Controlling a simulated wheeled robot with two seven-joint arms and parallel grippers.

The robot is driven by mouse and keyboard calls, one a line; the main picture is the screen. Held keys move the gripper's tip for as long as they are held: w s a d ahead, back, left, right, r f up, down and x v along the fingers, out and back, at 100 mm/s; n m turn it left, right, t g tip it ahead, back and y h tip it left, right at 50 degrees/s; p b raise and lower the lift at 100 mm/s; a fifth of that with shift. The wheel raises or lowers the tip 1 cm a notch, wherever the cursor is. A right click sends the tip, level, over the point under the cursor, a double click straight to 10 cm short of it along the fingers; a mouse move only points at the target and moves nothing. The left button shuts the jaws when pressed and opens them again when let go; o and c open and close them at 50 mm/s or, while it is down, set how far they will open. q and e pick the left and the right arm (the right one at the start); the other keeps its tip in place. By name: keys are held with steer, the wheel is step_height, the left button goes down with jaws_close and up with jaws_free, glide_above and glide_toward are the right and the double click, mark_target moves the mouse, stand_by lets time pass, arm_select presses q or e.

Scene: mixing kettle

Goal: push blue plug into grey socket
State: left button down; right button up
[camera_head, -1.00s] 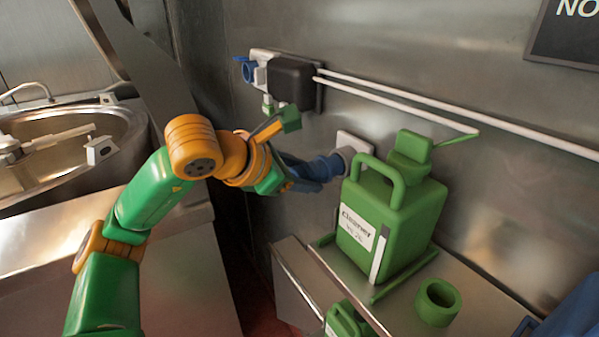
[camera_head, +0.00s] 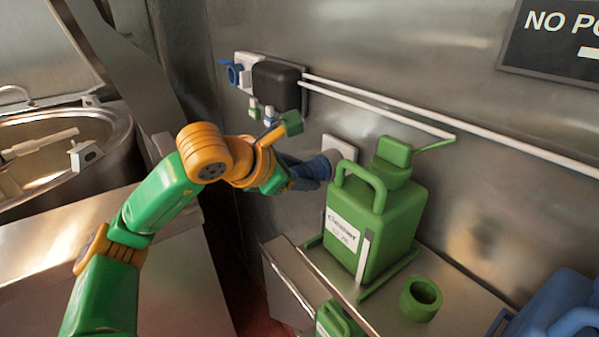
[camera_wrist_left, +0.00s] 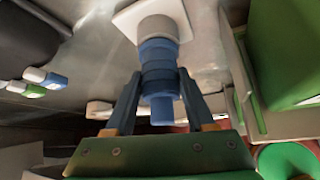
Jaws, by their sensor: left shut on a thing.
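The blue plug (camera_wrist_left: 159,80) is between the two fingers of my left gripper (camera_wrist_left: 160,74), which is shut on it. The grey socket (camera_wrist_left: 157,28) sticks out from a white wall plate (camera_wrist_left: 127,22). In the left wrist view the plug's front end is lined up with the socket and appears to touch it; how deep it sits I cannot tell. In the head view my left gripper (camera_head: 308,170) reaches to the socket plate (camera_head: 340,147), and the plug is hard to tell from the dark blue fingers. My right gripper is not in view.
A green cleaner canister (camera_head: 372,220) stands on a steel shelf just right of the gripper. A green ring-shaped cup (camera_head: 420,298) is in front of it. A black box (camera_head: 276,85) with white pipes is on the wall above. A kettle (camera_head: 110,150) is at left.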

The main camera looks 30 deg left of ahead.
arm_select(q)
steer(key=shift+w+r, duration=0.1)
stand_by(0.3)
steer(key=shift+w+d, duration=0.1)
jaws_free()
steer(key=shift+w+d, duration=0.1)
steer(key=shift+p+v, duration=0.35)
steer(key=shift+v, duration=3.2)
